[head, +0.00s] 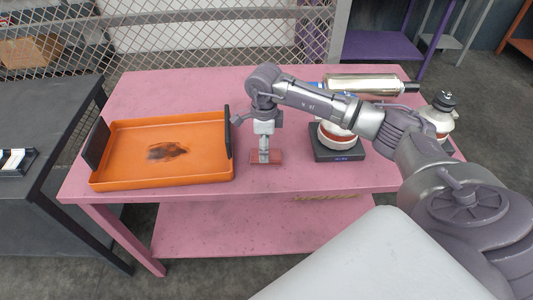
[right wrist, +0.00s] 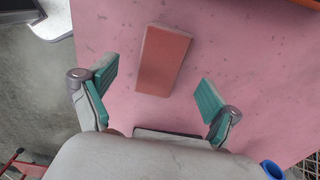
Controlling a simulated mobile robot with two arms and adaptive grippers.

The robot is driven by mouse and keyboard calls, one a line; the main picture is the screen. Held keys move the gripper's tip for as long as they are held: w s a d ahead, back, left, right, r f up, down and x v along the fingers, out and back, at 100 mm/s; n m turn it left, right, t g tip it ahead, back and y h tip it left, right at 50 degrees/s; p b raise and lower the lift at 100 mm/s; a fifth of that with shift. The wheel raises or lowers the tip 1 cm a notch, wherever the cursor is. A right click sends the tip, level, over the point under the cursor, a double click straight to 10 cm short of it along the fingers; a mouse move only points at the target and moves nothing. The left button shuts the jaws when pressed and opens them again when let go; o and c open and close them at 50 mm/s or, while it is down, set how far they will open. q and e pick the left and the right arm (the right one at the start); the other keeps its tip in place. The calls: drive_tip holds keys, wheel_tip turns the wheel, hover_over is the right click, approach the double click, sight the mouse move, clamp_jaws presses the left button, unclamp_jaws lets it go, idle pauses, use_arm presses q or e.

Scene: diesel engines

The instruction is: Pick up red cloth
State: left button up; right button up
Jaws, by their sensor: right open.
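The red cloth (right wrist: 164,60) looks like a flat, folded, brick-red rectangle lying on the pink table (right wrist: 120,25). In the head view the cloth (head: 276,158) is near the front edge of the table, partly hidden by my gripper. My right gripper (head: 264,157) points down over it. In the right wrist view my right gripper (right wrist: 156,90) is open, its two green-padded fingers apart. The cloth lies between and ahead of the fingers, with a gap on each side. Whether the fingertips are at table height is hard to tell. My left gripper is not in view.
An orange tray (head: 205,165) with dark upright end handles stands left of the gripper. A black scale (head: 338,153) with a round item on it stands to the right.

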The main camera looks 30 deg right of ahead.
wheel_tip(320, 180, down, 3)
drive_tip(key=shift+w+r+p, duration=0.15)
drive_tip(key=shift+r+p, duration=0.05)
drive_tip(key=shift+p, duration=0.1)
drive_tip(key=shift+f, duration=0.35)
drive_tip(key=c, duration=1.2)
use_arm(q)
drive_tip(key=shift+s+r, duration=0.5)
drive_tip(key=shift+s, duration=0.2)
use_arm(e)
drive_tip(key=shift+c, duration=0.2)
